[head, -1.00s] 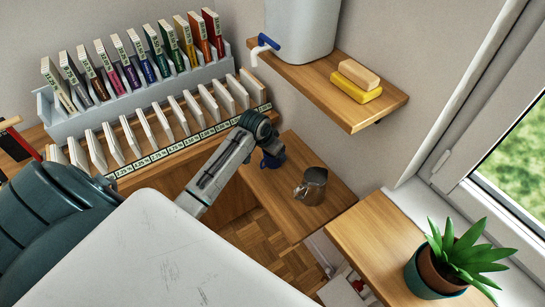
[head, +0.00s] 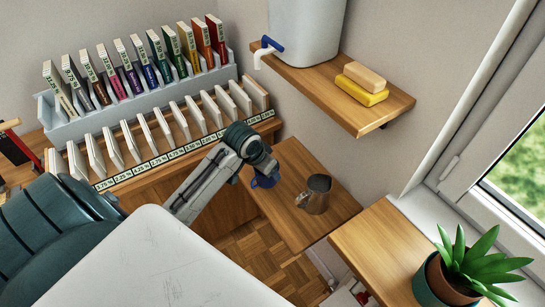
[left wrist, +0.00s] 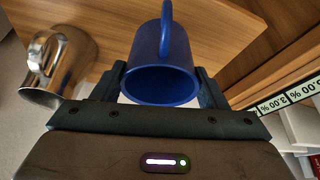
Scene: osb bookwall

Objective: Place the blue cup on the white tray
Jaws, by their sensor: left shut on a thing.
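The blue cup (head: 265,181) is held by my left gripper (head: 260,171) above the left part of a low wooden table. In the left wrist view the cup (left wrist: 162,60) sits between the two fingers of the gripper (left wrist: 160,76). Its round mouth faces the camera and its handle points up in the picture. In the head view my gripper and wrist hide part of the cup. I cannot make out a white tray in either view. My right gripper is not in view.
A metal pitcher (head: 318,194) stands on the low wooden table (head: 312,229), right of the cup. A shelf (head: 322,92) with soap and a water container overhangs behind. Book racks (head: 60,124) line the left wall. A potted plant (head: 470,268) stands at the lower right.

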